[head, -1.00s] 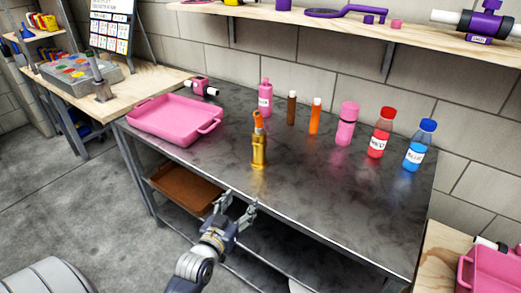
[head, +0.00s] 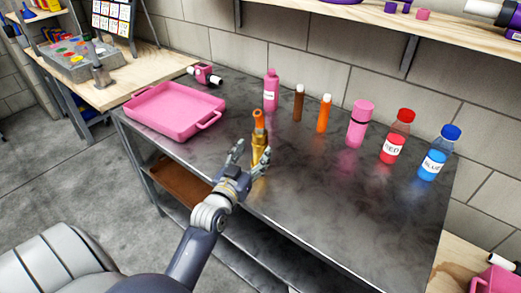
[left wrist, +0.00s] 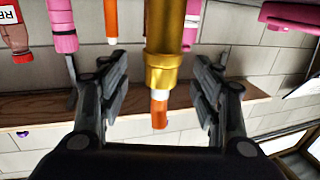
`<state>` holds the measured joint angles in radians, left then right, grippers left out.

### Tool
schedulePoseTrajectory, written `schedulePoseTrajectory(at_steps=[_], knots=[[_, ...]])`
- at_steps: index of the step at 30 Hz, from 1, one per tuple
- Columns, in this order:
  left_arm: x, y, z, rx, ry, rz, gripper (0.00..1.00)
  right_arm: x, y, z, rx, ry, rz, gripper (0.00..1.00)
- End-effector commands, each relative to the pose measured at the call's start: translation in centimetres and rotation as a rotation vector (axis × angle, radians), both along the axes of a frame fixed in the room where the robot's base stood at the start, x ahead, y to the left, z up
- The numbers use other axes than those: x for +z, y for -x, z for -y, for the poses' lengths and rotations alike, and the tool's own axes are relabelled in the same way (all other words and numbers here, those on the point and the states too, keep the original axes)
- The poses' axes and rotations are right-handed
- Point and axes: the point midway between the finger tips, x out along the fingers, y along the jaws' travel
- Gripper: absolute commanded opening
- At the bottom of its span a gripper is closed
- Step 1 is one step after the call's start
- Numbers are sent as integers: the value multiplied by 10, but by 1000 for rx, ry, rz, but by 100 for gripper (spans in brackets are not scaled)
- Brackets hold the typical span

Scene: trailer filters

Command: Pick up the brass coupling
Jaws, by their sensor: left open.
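The brass coupling (head: 260,140) stands upright near the front edge of the dark metal table, with an orange piece (head: 259,119) at its top. My left gripper (head: 251,154) is open at the coupling, its fingers reaching over the table edge. In the left wrist view, which is upside down, the brass coupling (left wrist: 163,62) shows between the two spread fingers, with gaps on both sides. The orange piece (left wrist: 160,108) points down in that picture. The coupling's lower part is partly hidden by the fingers in the head view. My right gripper is not in view.
A pink tray (head: 173,112) stands to the left on the metal table (head: 320,215). Behind are a pink bottle (head: 271,90), brown and orange tubes, a pink flask (head: 359,123), a red bottle (head: 394,140) and a blue bottle (head: 437,155). The table's front right is clear.

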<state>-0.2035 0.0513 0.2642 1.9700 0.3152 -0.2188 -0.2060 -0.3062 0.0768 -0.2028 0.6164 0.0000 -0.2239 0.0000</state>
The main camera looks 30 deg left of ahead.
Motion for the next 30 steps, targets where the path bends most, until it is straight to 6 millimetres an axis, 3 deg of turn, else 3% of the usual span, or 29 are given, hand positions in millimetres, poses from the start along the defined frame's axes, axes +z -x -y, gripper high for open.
schedulePoseTrajectory(at_steps=[5, 15, 25, 30], knots=[[1, -11, -2, -1, 0, 1, 59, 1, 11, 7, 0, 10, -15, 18], [6, -53, -13, 0, 0, 1, 59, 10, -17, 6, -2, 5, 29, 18], [5, -59, -14, 0, -1, 0, 59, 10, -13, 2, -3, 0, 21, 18], [5, -59, -14, 0, -1, 0, 20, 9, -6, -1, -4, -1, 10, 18]])
